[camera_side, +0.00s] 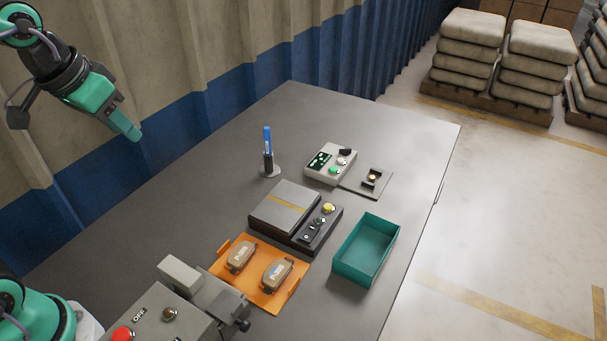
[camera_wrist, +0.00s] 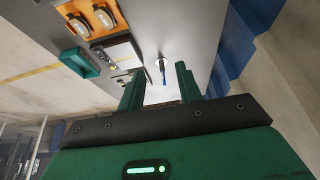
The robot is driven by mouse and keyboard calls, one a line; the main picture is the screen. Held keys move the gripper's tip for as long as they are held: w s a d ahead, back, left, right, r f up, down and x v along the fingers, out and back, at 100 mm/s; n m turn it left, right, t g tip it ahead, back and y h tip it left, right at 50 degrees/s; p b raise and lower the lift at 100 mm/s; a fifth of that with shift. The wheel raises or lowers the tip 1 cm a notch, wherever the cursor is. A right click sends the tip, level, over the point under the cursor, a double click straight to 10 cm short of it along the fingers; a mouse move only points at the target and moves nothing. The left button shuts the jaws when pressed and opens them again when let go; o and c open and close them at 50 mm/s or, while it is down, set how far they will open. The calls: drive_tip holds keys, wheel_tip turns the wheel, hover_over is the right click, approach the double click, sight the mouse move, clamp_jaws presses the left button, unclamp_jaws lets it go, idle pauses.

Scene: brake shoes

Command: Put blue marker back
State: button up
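The blue marker (camera_side: 267,140) stands upright in a small dark holder on a round light base (camera_side: 270,171), at the left of the table's middle. In the wrist view the marker (camera_wrist: 163,76) shows beyond and between my fingers, apart from them. My gripper (camera_side: 135,136) is raised high at the upper left in the side view, well away from the marker. In the wrist view my gripper (camera_wrist: 158,88) has its two green fingers spread apart with nothing between them.
Right of the marker are a control box (camera_side: 330,163), a small plate fixture (camera_side: 366,183), a scale-like device (camera_side: 285,208) and a teal bin (camera_side: 347,255). An orange tray (camera_side: 229,268) holds two brake pads. A clamp (camera_side: 222,300) and button box (camera_side: 150,318) stand in front. The table's back is clear.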

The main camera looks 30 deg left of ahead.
drive_tip(key=s+f, duration=0.5)
drive_tip(key=s, duration=0.1)
drive_tip(key=shift+a+t, duration=0.15)
drive_tip(key=shift+t, duration=0.25)
